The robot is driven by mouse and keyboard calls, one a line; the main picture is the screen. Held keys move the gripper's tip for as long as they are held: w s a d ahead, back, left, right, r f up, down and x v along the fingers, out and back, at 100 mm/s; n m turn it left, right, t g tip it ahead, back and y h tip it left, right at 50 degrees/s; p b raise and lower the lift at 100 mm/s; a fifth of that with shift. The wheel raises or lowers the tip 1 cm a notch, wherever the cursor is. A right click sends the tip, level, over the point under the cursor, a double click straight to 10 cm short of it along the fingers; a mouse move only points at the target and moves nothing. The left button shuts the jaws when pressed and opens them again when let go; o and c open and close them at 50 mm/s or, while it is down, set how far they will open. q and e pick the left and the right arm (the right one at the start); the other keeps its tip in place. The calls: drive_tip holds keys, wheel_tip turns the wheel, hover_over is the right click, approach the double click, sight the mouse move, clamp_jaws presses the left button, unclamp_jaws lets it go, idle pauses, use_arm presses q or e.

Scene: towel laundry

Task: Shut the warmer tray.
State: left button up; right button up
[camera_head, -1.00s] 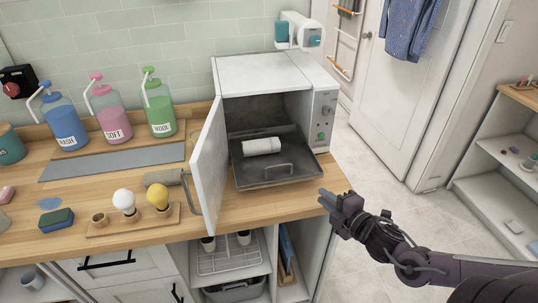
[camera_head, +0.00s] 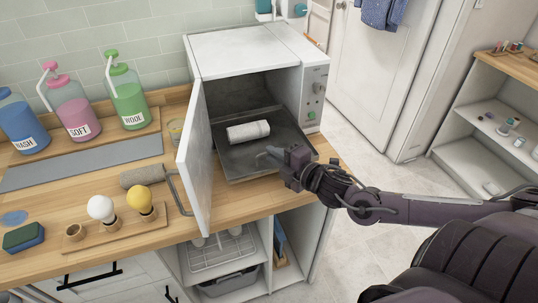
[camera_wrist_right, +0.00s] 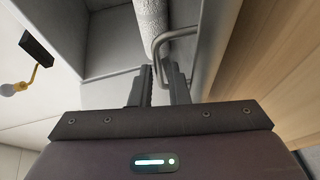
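The warmer (camera_head: 250,55) is a white box on the counter, its door (camera_head: 195,160) swung open to the left. Its dark grey tray (camera_head: 240,165) sticks out of the front with a rolled white towel (camera_head: 248,132) on it. My right gripper (camera_head: 268,158) is at the tray's front and hides much of its handle. In the right wrist view, the metal handle (camera_wrist_right: 158,46) comes down to the fingertips (camera_wrist_right: 161,68). A narrow gap shows between the fingers; I cannot tell whether they grip the handle. My left gripper is out of view.
The open door has a bar handle (camera_head: 178,190) on its outer side. Left of it are a grey roll (camera_head: 142,175), bulbs on a wooden board (camera_head: 120,232), a sponge (camera_head: 24,237) and several pump bottles (camera_head: 128,105). Open floor lies to the right.

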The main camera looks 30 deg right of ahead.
drive_tip(key=shift+w+f, duration=0.1)
drive_tip(key=shift+w, duration=0.55)
drive_tip(key=shift+w+a+f, duration=0.1)
drive_tip(key=shift+w, duration=0.3)
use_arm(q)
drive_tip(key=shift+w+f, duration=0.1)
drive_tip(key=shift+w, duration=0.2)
use_arm(e)
clamp_jaws()
